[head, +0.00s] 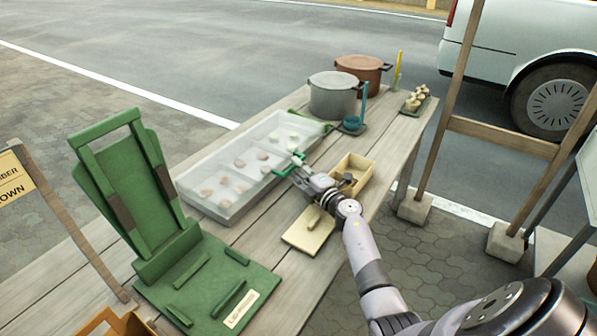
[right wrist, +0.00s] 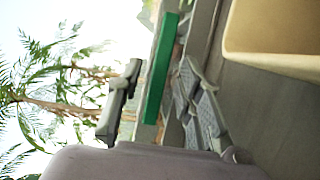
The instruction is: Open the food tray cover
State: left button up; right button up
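The food tray (head: 203,207) is a long, shallow tray on the wooden table, with a clear cover (head: 262,138) lying closed over it. Several pale and reddish food pieces show through the cover. A green handle (head: 283,168) sits on the cover's near side, and it also shows in the right wrist view (right wrist: 160,75). My right gripper (head: 302,170) is at this handle. In the right wrist view its fingers (right wrist: 158,95) are apart, one on each side of the green bar, with a visible gap on the left. My left gripper is out of view.
A wooden box (head: 352,178) and a cutting board (head: 308,232) lie close to my right arm. A grey pot (head: 332,98) and a brown pot (head: 362,70) stand beyond the tray. A green stand (head: 130,190) is at left.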

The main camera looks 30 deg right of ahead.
grip_shut()
dwell(0.4)
dwell(0.5)
